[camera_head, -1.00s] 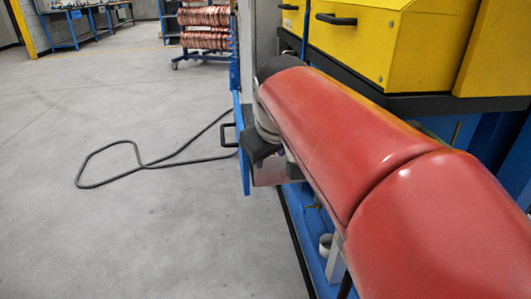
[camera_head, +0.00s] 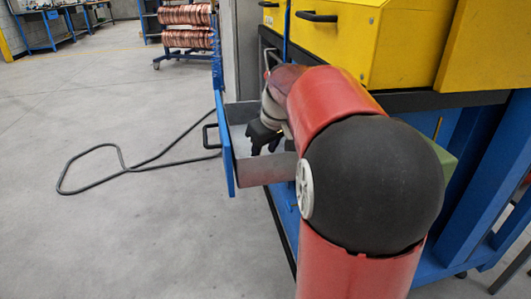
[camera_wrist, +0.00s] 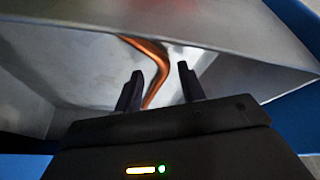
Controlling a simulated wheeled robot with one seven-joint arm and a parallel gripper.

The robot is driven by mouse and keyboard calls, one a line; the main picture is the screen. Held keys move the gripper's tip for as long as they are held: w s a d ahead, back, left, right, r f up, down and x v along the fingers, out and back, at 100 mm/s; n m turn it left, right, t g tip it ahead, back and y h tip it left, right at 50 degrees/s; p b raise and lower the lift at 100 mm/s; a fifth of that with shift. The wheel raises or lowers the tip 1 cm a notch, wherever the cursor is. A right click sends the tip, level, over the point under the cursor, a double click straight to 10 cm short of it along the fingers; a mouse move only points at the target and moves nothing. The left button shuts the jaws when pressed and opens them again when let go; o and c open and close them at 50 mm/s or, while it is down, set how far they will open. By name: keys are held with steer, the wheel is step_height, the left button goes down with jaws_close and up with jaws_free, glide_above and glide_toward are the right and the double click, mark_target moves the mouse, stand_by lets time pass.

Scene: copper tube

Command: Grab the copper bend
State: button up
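The copper bend (camera_wrist: 157,68) is a thin bent copper tube lying in a grey metal drawer (camera_wrist: 75,75) in the wrist view. My gripper (camera_wrist: 157,80) is open, its two dark fingers apart, with the tube showing beyond and between them. The tube's lower end is hidden behind my gripper body. In the head view my gripper (camera_head: 262,140) points down into the open drawer (camera_head: 265,170). The copper bend cannot be seen in the head view. I cannot tell whether the fingers touch the tube.
The drawer has a blue front with a black handle (camera_head: 209,136). A yellow cabinet (camera_head: 350,45) stands above it. A black cable (camera_head: 115,185) lies on the open grey floor at left. A rack of copper coils (camera_head: 186,28) stands at the back.

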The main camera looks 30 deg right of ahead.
steer(key=shift+w+f, duration=0.25)
steer(key=shift+f, duration=0.4)
jaws_close()
steer(key=shift+r, duration=0.1)
